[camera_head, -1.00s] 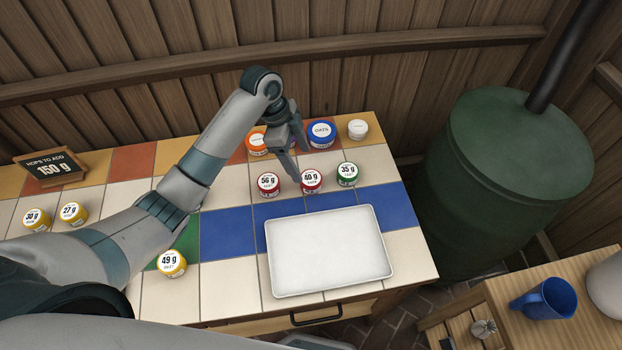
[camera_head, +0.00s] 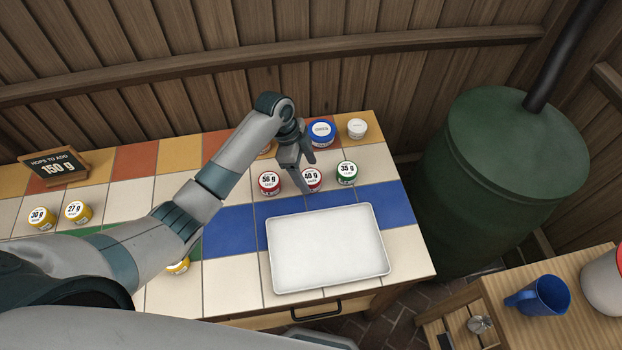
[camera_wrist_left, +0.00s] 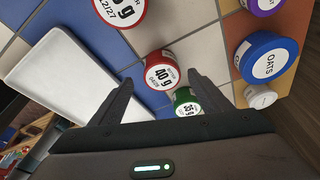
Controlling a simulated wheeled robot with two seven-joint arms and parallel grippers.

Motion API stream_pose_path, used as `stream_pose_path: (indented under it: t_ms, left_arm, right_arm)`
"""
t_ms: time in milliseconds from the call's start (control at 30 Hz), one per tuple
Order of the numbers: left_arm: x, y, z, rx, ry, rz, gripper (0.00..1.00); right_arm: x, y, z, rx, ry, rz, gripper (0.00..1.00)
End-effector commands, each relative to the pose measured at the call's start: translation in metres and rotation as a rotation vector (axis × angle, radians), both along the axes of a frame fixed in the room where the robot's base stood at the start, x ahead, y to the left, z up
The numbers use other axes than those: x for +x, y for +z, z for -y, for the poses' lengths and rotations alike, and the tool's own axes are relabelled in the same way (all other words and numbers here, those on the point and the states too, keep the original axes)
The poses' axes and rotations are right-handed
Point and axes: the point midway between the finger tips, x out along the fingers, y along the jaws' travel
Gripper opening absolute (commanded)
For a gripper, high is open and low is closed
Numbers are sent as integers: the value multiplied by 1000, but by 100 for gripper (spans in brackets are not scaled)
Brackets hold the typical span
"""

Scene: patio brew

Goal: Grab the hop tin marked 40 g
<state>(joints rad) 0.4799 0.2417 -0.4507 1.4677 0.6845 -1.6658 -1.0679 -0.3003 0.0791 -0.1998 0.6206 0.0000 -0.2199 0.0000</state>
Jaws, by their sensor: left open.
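The red hop tin marked 40 g (camera_head: 311,181) stands upright on the tiled counter, between the red 56 g tin (camera_head: 269,184) and the green 35 g tin (camera_head: 346,173). My left gripper (camera_head: 304,178) is open above and beside it, partly covering it in the head view. In the left wrist view the 40 g tin (camera_wrist_left: 163,73) shows ahead between the open fingers of my left gripper (camera_wrist_left: 158,85), with the green tin (camera_wrist_left: 186,103) below it in the picture. The fingers are not closed on any tin. My right gripper is not in view.
A white tray (camera_head: 328,250) lies in front of the tins. Behind them stand a blue OATS tub (camera_head: 321,133) and a white tub (camera_head: 357,129). Yellow tins (camera_head: 78,212) and a 150 g sign (camera_head: 54,168) are at left. A green barrel (camera_head: 515,180) stands at right.

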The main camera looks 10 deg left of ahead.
Motion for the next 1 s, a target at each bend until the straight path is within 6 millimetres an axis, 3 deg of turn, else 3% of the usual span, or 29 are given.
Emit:
stream_pose_path:
  t_ms: [400,900,1000]
  left_arm:
    - [4,-37,11,1,1,-1,71]
    - [4,-38,11,1,0,0,71]
    - [4,-38,11,1,0,0,47]
  right_arm:
    - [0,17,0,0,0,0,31]
    - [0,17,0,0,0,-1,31]
    - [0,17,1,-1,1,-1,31]
